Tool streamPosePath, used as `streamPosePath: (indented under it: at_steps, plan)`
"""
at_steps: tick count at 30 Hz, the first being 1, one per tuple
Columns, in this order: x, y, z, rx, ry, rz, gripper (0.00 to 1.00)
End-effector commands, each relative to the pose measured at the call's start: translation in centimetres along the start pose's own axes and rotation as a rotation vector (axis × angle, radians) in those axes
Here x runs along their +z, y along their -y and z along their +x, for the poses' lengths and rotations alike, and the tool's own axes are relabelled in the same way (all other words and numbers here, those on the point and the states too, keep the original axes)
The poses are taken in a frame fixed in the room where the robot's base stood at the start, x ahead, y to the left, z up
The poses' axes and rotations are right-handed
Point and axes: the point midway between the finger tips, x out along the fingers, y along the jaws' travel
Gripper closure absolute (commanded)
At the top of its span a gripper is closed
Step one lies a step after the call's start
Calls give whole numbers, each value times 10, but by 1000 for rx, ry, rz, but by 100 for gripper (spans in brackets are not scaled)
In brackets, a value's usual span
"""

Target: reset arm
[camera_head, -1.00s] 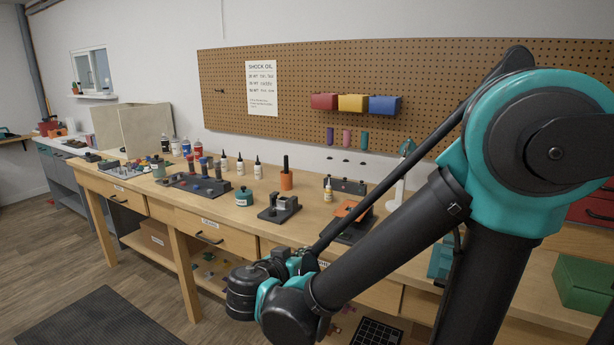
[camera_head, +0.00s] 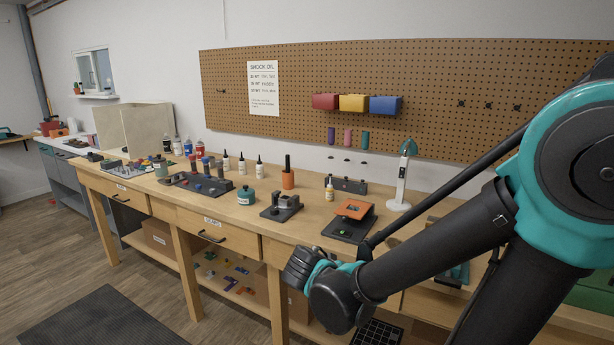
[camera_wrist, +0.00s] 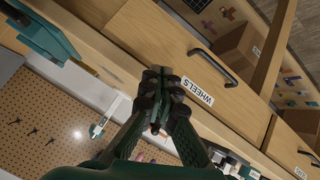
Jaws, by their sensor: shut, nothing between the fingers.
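My gripper (camera_wrist: 165,90) shows in the wrist view with its dark fingers together and nothing between them. Behind it in that view is the front of the workbench, with a drawer labelled WHEELS (camera_wrist: 195,90) and its black handle. In the head view my arm reaches in from the right, and its wrist end hangs low in front of the wooden workbench (camera_head: 290,232). My fingers cannot be made out in the head view.
The bench holds a white lamp-like stand (camera_head: 401,180), an orange-topped device (camera_head: 354,209), a small vise-like block (camera_head: 281,207), a teal jar (camera_head: 246,196) and several bottles. A black crate (camera_head: 378,333) stands below. Open floor (camera_head: 150,285) lies at the left.

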Motion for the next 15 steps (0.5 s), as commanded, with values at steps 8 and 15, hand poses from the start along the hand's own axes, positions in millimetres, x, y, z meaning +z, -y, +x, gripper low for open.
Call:
streamPosePath:
  at_steps: [8, 15]
  plan:
    - [59, -41, 39, -123, 263, -71, 100]
    - [98, -56, 48, -299, 377, -71, 100]
